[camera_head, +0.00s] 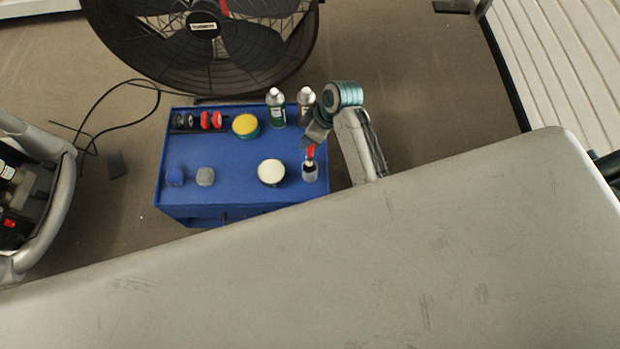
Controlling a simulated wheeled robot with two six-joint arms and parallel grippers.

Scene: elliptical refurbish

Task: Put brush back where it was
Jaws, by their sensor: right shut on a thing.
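A brush with a red handle (311,152) is at the right side of the blue cart top (225,185). My right gripper (313,143) is shut on the brush from above. The brush's lower end meets a small clear or pale container (310,171) near the cart's right edge. I cannot tell whether the brush is inside the container or just above or behind it. My left gripper is not in view.
The cart also bears a white-topped round tin (271,172), a yellow-topped tin (246,126), two bottles (276,108), red and dark discs (207,120), and small blue and grey blocks (205,177). A large fan (205,55) stands behind. A broad grey surface (350,265) fills the foreground.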

